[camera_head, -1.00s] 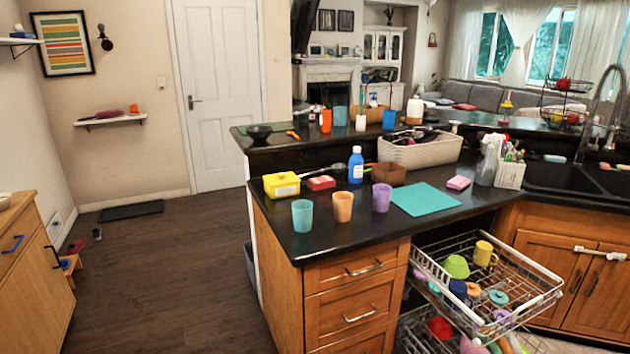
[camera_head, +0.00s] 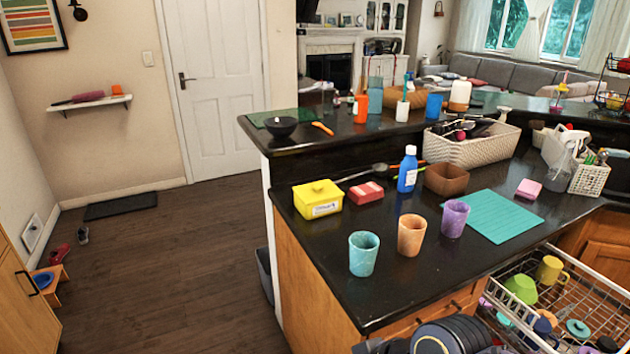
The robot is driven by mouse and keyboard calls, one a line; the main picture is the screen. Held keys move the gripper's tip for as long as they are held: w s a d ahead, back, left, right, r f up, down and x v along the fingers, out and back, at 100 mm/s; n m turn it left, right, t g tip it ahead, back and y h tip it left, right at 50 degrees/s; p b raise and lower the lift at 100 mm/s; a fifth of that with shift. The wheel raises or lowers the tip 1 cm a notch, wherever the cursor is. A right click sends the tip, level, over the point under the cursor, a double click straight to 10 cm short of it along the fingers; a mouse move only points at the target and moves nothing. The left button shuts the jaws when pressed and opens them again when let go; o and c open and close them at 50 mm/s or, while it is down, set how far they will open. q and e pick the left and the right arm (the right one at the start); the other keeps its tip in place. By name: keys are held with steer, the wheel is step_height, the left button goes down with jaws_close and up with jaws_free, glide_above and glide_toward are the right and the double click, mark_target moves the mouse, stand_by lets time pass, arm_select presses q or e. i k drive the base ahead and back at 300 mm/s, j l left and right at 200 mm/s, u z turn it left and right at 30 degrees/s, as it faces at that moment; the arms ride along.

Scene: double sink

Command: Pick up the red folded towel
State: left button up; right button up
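A small red folded-looking item (camera_head: 365,192) lies on the black counter, between the yellow box and the blue bottle. It is the only thing here that resembles the red folded towel, but it is too small to tell whether it is cloth. Nothing touches it from above. Dark rounded links of my own arm (camera_head: 450,336) show at the bottom edge, well in front of the item. Neither gripper's fingers can be seen.
A yellow box (camera_head: 318,199) stands left of the red item, and a blue bottle (camera_head: 408,169) stands right. Teal (camera_head: 363,254), orange (camera_head: 411,235) and purple (camera_head: 454,218) cups stand nearer. A dish rack (camera_head: 560,300) is pulled out at lower right.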

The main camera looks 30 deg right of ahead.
mark_target(364, 194)
steer(key=i+j+z, duration=0.15)
steer(key=i, duration=0.55)
steer(key=i+j+z, duration=0.1)
steer(key=i, duration=0.65)
steer(key=i+j+z, duration=0.1)
steer(key=i+z, duration=0.35)
steer(key=i+j+z, duration=0.2)
steer(key=z, duration=0.25)
steer(key=i+j+z, duration=0.6)
steer(key=j+z, duration=0.15)
steer(key=z, duration=0.15)
steer(key=i+j+z, duration=0.55)
steer(key=j, duration=0.15)
